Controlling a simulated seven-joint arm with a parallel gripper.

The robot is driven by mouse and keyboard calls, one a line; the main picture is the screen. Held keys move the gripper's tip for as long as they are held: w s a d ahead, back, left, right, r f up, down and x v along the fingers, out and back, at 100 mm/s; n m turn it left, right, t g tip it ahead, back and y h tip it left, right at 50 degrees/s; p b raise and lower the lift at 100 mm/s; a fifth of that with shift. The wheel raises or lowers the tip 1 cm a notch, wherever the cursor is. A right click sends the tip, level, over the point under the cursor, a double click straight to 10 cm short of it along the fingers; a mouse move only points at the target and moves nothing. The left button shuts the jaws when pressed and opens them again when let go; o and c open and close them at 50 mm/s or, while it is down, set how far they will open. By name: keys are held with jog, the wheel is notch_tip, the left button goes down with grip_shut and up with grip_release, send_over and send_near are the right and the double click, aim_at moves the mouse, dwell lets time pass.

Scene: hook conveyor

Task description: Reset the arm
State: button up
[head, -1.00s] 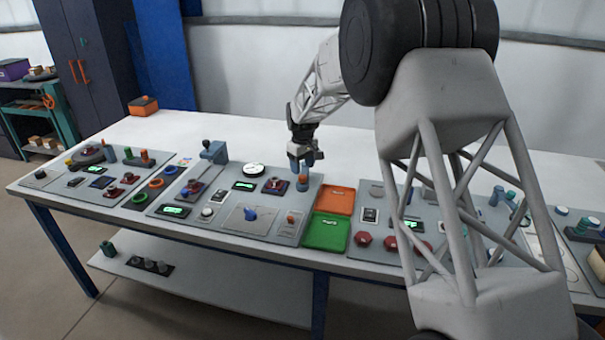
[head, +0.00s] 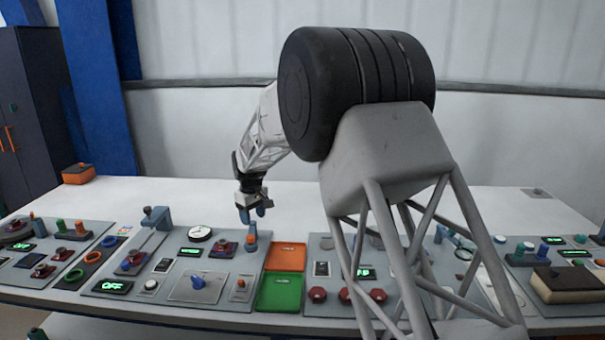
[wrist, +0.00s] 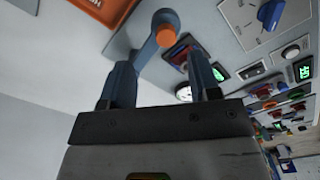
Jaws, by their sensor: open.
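My gripper (head: 253,214) is above the back right part of the middle-left grey panel (head: 215,298). In the wrist view my gripper (wrist: 160,85) shows two blue fingers spread apart with nothing between them. A blue hook post with an orange end (head: 251,237) stands on the panel just below the fingers. In the wrist view this hook post (wrist: 150,45) lies beyond the fingertips, and I see no contact.
An orange tray (head: 287,256) and a green tray (head: 280,292) sit right of that panel. A blue lever (head: 157,217), a dial (head: 200,233) and several knobs are nearby. An orange box (head: 78,173) stands at the back left. The white tabletop behind the panels is mostly clear.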

jog(key=s+d+r+m, duration=0.2)
jog(key=s+d+r, duration=0.3)
jog(key=s+d, duration=0.35)
jog(key=s+d+r+m+t, duration=0.1)
jog(key=s+d+r+m, duration=0.1)
jog(key=s+d+r, duration=0.65)
jog(key=s+d+r+m, duration=0.2)
jog(key=s+d+r, duration=0.1)
jog(key=s+d, duration=0.55)
jog(key=s+d+f+m, duration=0.1)
jog(key=s+d, duration=0.4)
jog(key=s, duration=0.4)
jog(key=s+d+f+m+t, duration=0.1)
jog(key=s+d, duration=0.4)
jog(key=s, duration=0.5)
jog(key=s+d+f+m, duration=0.2)
jog(key=s+d, duration=0.3)
jog(key=s, duration=0.4)
jog(key=shift+s+f+m+t, duration=0.2)
jog(key=shift+f+m+t, duration=0.15)
jog(key=shift+m, duration=0.15)
